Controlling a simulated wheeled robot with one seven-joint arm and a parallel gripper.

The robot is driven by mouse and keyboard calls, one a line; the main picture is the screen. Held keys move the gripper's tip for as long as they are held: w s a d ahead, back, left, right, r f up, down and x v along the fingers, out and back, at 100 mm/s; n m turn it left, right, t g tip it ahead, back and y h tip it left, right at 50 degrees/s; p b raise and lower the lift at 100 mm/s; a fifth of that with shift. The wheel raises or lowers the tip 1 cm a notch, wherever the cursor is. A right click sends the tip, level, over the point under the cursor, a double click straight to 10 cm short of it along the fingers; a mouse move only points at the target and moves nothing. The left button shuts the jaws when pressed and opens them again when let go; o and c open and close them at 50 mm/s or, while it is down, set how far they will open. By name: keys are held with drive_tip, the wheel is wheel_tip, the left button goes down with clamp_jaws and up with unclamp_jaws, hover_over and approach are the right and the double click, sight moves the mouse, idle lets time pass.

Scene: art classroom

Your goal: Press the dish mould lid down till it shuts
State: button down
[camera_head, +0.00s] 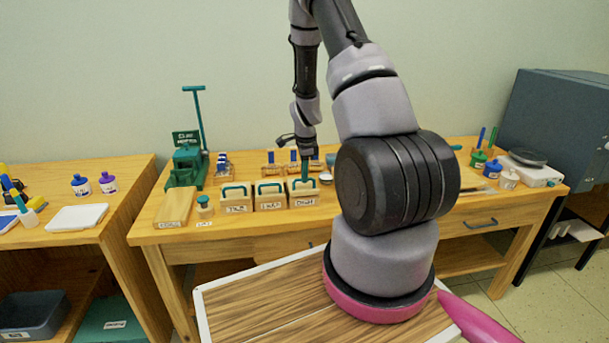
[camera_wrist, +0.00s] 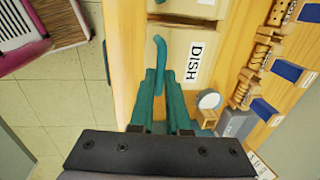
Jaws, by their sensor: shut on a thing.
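The dish mould (camera_head: 304,202) is a pale wooden block labelled DISH, the rightmost of three similar moulds on the workbench. It also shows in the wrist view (camera_wrist: 200,38), with its label facing up the picture's right side. A teal bar handle (camera_wrist: 160,48) stands on its lid. My gripper (camera_head: 304,178) is above the dish mould in the head view. In the wrist view my gripper (camera_wrist: 162,98) has its teal fingers closed on the lid handle. The fingers hide part of the handle, and I cannot tell how wide any gap under the lid is.
Two like moulds (camera_head: 237,200) (camera_head: 270,197) stand close on the left. A green press (camera_head: 187,163) is farther left. Behind are wooden racks with blue-handled tools (camera_head: 294,160). A small round mirror-like disc on a wooden stand (camera_wrist: 208,101) is close to my fingers.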

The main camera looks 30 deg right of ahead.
sight(303, 186)
drive_tip(key=shift+w+d+r, duration=0.2)
drive_tip(key=shift+w+r, duration=0.4)
drive_tip(key=shift+w+d+r, duration=0.15)
drive_tip(key=shift+w+r, duration=0.45)
drive_tip(key=c, duration=0.9)
unclamp_jaws()
drive_tip(key=shift+f, duration=0.15)
drive_tip(key=r, duration=0.3)
drive_tip(key=s+r, duration=0.1)
drive_tip(key=r, duration=0.6)
drive_tip(key=shift+s+a+r, duration=0.25)
drive_tip(key=shift+r, duration=0.15)
